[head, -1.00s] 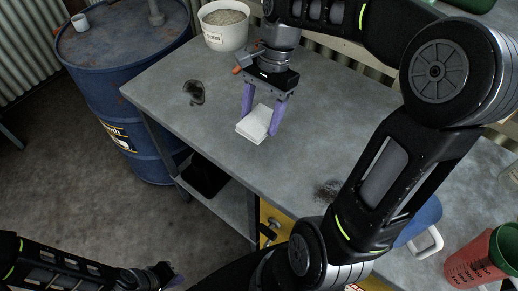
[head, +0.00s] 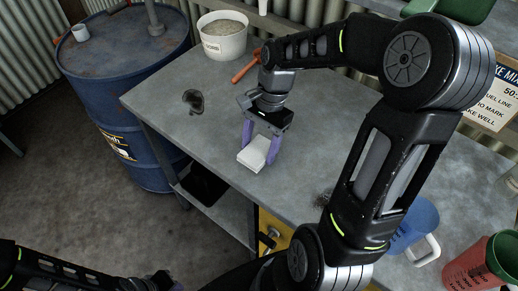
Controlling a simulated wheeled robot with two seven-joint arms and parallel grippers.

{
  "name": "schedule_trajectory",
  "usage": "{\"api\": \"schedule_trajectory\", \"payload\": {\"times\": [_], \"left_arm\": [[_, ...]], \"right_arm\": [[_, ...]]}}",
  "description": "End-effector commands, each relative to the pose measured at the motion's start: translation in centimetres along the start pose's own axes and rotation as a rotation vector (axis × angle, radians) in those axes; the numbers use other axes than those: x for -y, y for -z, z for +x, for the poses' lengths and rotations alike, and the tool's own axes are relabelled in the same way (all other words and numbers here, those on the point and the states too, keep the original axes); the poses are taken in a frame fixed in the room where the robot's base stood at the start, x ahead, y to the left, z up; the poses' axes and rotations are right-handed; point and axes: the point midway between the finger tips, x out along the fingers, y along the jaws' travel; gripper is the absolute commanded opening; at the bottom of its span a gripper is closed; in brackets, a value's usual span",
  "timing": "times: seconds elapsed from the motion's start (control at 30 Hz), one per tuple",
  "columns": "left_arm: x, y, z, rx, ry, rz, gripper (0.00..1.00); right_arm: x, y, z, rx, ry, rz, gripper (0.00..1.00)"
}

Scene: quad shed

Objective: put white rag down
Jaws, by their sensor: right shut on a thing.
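The white rag (head: 252,154) is a folded white pad between the purple fingers of my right gripper (head: 261,151). The gripper points down and is shut on the rag. The rag is at or just above the grey bench top (head: 200,135); I cannot tell whether it touches. My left gripper (head: 166,284) is only partly in view at the bottom edge, away from the bench, and its fingers are hardly visible.
A dark round stain or object (head: 193,101) lies left of the rag. A white bucket (head: 222,36) and an orange-handled tool (head: 246,67) are behind. A blue jug (head: 414,222) and red container (head: 470,272) stand right. A blue drum (head: 135,80) adjoins the bench's left.

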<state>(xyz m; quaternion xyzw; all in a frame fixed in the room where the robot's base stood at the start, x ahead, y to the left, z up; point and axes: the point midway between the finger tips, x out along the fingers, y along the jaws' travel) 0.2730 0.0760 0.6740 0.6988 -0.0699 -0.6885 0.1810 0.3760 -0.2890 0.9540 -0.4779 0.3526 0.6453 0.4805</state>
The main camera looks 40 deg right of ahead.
Motion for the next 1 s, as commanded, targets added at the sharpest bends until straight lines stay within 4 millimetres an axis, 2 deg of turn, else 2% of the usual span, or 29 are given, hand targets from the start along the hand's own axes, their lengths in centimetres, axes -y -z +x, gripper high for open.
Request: {"api": "schedule_trajectory", "payload": {"times": [0.13,0.67,0.7,0.93,1.0], "left_arm": [[-0.1,0.0,-0.3,0.001,0.001,-0.001,0.0],[0.1,0.0,0.3,-0.001,-0.001,0.001,0.0],[0.1,0.0,0.2,-0.001,-0.001,0.0,0.0],[0.1,0.0,0.2,-0.001,-0.001,0.001,0.0],[0.1,0.0,0.3,-0.001,-0.001,0.001,0.0]], "right_arm": [[-0.1,0.5,1.7,0.001,-0.002,0.0,0.29],[0.0,0.8,2.7,0.001,-0.001,-0.001,0.29],[-0.1,0.8,2.6,0.001,-0.002,-0.001,0.63],[-0.2,0.7,2.9,0.004,-0.007,0.0,0.82],[-0.3,0.7,3.0,0.005,-0.009,0.001,0.83]]}}
